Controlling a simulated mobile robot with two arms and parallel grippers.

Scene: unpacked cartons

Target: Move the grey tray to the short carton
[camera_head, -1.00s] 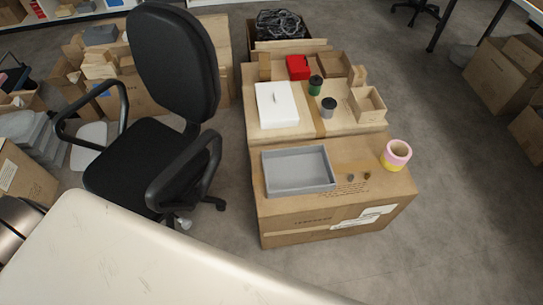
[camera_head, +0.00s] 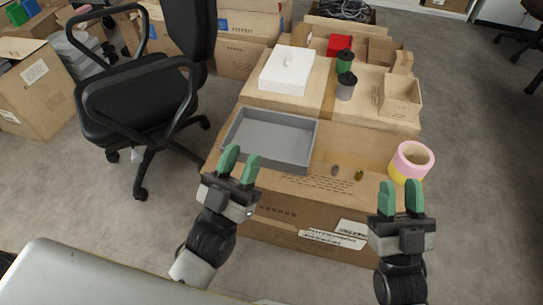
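The grey tray (camera_head: 312,146) is shallow, rectangular and empty. It lies on the left part of the near carton (camera_head: 345,148), which looks lower than or level with the carton behind it; I cannot tell which is the short one. My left gripper (camera_head: 239,157) is open and empty, its green fingertips just in front of the tray's near left side. Whether it touches the tray I cannot tell. My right gripper (camera_head: 401,190) is open and empty, in front of the tape rolls at the near carton's right end.
Pink and yellow tape rolls (camera_head: 411,153) and two small round things (camera_head: 347,172) share the near carton. A black office chair (camera_head: 140,95) stands left.

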